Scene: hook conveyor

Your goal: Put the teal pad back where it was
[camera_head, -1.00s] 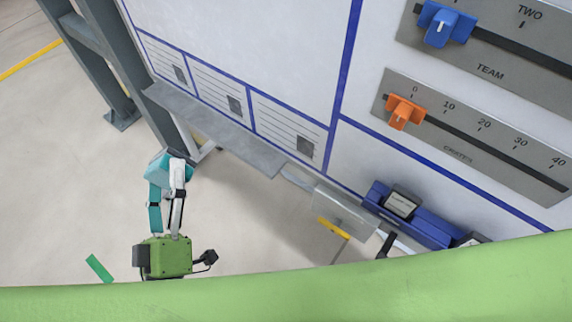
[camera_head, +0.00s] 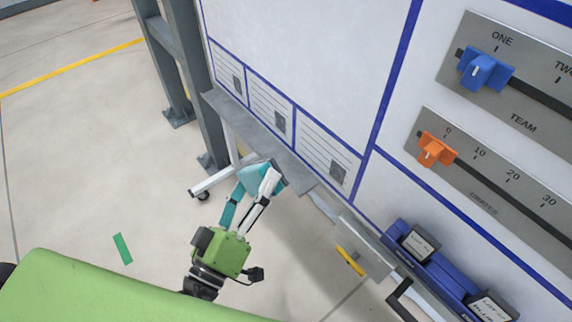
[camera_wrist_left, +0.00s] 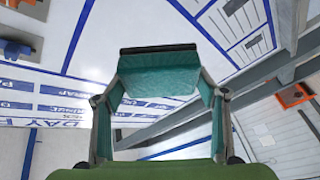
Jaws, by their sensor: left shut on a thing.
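The teal pad (camera_head: 258,180) is held at the fingertips of my left gripper (camera_head: 261,184). In the left wrist view the pad (camera_wrist_left: 160,76) spans between the two fingers and has a dark strip along its far edge. In the head view the pad is close to the grey ledge (camera_head: 247,122) under the white board, near the ledge's right end. I cannot tell whether it touches the ledge. My right gripper is not in view.
The white board (camera_head: 305,55) with blue lines rises behind the ledge. Grey posts (camera_head: 180,50) stand left of it. To the right are a blue holder (camera_head: 436,268) and sliders with orange (camera_head: 436,151) and blue knobs (camera_head: 484,72). Open floor lies left.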

